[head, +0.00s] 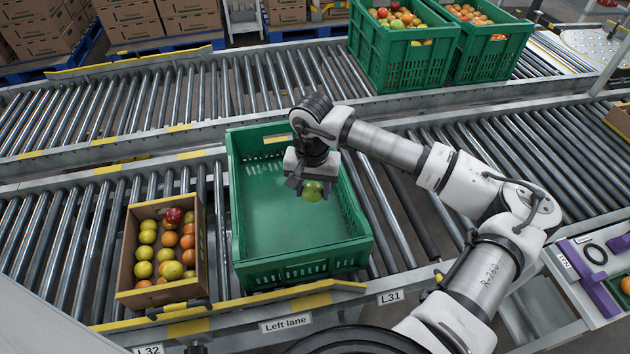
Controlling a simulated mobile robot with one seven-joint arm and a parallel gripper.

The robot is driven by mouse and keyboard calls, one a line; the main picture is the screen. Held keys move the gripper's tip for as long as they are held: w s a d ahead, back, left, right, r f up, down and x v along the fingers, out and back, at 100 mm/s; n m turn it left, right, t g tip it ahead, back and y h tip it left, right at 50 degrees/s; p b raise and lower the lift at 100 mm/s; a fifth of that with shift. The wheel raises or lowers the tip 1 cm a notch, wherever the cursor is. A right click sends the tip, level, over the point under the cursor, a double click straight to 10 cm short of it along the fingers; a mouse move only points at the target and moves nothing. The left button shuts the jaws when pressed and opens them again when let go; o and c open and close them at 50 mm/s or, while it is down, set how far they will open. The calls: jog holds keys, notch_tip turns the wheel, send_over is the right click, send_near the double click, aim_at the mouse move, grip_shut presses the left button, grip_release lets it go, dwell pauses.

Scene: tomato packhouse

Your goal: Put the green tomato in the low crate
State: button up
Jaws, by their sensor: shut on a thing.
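The green tomato (313,191) is held in my gripper (312,186), which is shut on it. The low crate (307,272) is green plastic with slotted walls and stands on the near roller conveyor. In the head view the gripper and tomato show over the crate's open top, right of its middle. How high the tomato is above the crate floor I cannot tell. The visible crate floor is bare; a part of it is hidden behind the gripper and arm.
A cardboard box (161,292) of mixed tomatoes stands left of the crate. Two taller green crates (401,66) (492,61) full of fruit stand on the far conveyor. A side table (573,262) with purple items is at right. Rollers left of the box are clear.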

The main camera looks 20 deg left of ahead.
jog(key=shift+s+f, duration=0.1)
jog(key=shift+f, duration=0.55)
notch_tip(320, 180, down, 15)
jog(key=b, duration=1.4)
jog(key=shift+f, duration=0.15)
jog(key=shift+f+b, duration=0.65)
jog(key=shift+b, duration=0.4)
jog(key=o, duration=0.8)
jog(key=c, duration=0.3)
jog(key=shift+r, duration=0.1)
notch_tip(320, 180, up, 7)
jog(key=p, duration=0.3)
